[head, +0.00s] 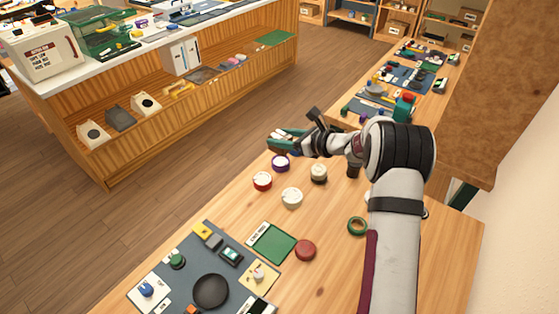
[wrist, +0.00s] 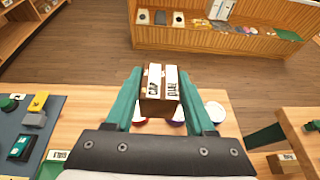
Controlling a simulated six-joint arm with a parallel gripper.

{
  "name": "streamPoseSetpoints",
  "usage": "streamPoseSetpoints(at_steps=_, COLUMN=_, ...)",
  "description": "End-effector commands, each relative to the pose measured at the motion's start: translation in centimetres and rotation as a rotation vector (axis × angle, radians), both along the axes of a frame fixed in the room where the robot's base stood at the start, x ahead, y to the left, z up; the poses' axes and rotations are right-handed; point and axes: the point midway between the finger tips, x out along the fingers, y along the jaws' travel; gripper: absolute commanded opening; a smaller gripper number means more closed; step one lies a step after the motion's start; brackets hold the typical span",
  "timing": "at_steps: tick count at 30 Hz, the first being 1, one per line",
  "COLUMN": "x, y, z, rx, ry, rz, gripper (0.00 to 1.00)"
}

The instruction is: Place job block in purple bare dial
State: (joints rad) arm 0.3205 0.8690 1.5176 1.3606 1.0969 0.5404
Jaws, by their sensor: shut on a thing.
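My gripper (wrist: 158,92) is shut on a brown block (wrist: 157,107) with two white labelled strips on top, held between its green fingers. In the head view my gripper (head: 281,138) hangs over the far edge of the wooden table, a little beyond the purple-rimmed dial (head: 280,163), apart from it. That dial has a white top, and nothing stands on it. In the wrist view the purple dial (wrist: 178,123) shows only partly, below and behind the held block. The block is hard to make out in the head view.
A red-rimmed dial (head: 262,181), a white dial (head: 292,198) and a dark-based dial (head: 318,173) stand close to the purple one. A green mat (head: 272,243), a red disc (head: 305,250), a green ring (head: 357,226) and a grey mat (head: 180,287) lie nearer.

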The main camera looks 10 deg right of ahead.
Motion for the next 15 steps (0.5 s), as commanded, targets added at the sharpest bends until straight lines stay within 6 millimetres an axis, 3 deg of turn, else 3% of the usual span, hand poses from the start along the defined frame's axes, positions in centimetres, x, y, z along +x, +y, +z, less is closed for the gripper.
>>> streamPoseSetpoints(at_steps=1, x=0.3, y=-2.7, z=0.1, rx=0.0, ry=0.0, rz=-0.083, gripper=0.0)
streamPoseSetpoints(at_steps=3, x=0.5, y=-5.9, z=0.1, rx=0.0, ry=0.0, rz=-0.184, gripper=0.0)
streamPoseSetpoints(at_steps=6, x=0.5, y=-9.1, z=0.1, rx=-0.001, ry=0.0, rz=-0.283, gripper=0.0)
streamPoseSetpoints(at_steps=8, x=0.5, y=-10.1, z=0.1, rx=-0.001, ry=-0.001, rz=-0.319, gripper=0.0)
streamPoseSetpoints(at_steps=11, x=1.0, y=-10.0, z=-0.6, rx=0.001, ry=0.0, rz=-0.34, gripper=0.0)
streamPoseSetpoints(at_steps=15, x=3.2, y=-6.3, z=-3.2, rx=0.0, ry=0.002, rz=-0.338, gripper=0.0)
